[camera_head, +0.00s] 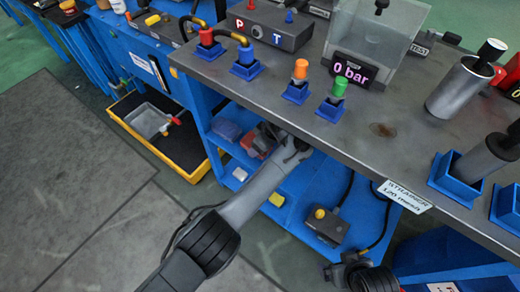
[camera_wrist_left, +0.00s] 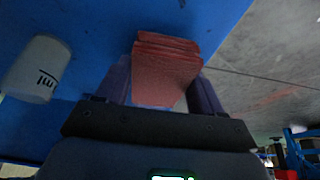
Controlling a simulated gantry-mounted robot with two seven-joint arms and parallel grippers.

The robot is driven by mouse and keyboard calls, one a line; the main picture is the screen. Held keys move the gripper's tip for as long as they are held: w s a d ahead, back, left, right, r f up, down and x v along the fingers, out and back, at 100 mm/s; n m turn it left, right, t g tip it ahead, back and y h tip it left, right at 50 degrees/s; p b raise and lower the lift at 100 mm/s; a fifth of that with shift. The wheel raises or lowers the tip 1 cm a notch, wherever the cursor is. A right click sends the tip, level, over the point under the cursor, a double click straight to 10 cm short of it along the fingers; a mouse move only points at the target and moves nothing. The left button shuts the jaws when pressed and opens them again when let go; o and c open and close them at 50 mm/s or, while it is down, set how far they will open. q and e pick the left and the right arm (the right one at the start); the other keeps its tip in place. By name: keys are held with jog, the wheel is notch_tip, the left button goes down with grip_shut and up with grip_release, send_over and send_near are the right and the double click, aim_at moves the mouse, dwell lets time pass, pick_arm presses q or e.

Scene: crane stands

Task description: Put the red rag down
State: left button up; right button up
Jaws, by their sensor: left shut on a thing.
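The red rag (camera_wrist_left: 166,72) is a folded stack between the two fingers of my left gripper (camera_wrist_left: 163,88) in the left wrist view. The gripper is shut on it, and the rag is close to a blue surface. In the head view my left arm reaches under the grey bench top to the blue lower shelf. There my left gripper (camera_head: 263,136) is small and partly hidden, and a bit of red rag (camera_head: 250,143) shows by it. A dark part at the bottom right looks like my right gripper (camera_head: 348,270); its fingers are unclear.
A white cup (camera_wrist_left: 38,70) with "ml" on it is left of the rag in the left wrist view. The bench top (camera_head: 390,150) overhangs the shelf.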

pick_arm(q)
jog(key=shift+s+f, duration=0.15)
jog(key=shift+f, duration=0.2)
